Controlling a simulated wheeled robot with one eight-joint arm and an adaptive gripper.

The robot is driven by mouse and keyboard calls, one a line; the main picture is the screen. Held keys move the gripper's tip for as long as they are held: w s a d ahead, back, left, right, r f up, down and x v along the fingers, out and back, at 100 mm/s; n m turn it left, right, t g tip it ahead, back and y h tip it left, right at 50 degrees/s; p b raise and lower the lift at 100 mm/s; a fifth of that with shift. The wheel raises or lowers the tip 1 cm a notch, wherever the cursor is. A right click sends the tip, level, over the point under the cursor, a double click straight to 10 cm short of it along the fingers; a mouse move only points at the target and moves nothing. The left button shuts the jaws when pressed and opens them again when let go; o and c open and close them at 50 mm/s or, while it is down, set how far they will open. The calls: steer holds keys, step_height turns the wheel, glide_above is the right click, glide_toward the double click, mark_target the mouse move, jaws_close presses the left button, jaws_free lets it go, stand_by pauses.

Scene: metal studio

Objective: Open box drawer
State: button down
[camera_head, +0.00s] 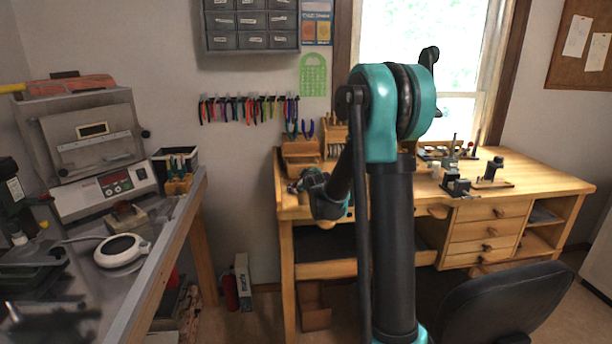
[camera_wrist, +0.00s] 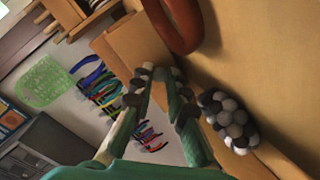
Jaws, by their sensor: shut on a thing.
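A small wooden box (camera_head: 301,150) stands on the left end of the workbench, against the wall. Its light wooden side (camera_wrist: 135,42) shows just beyond my fingertips in the wrist view. My gripper (camera_wrist: 155,80), with teal fingers and dark knobbly tips, is shut on a small part of the box's drawer. The gripped part is mostly hidden between the tips, and I cannot tell how far the drawer stands out. In the head view my gripper (camera_head: 298,187) is low in front of the box, partly hidden by my own arm.
The wooden workbench (camera_head: 545,182) carries small tools at right and has drawers (camera_head: 488,230) below. A black chair (camera_head: 505,305) stands in front. In the wrist view, a brown ring (camera_wrist: 183,25) and a cluster of grey and white balls (camera_wrist: 230,120) lie near my fingers.

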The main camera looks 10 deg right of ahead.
steer(key=c, duration=1.5)
jaws_free()
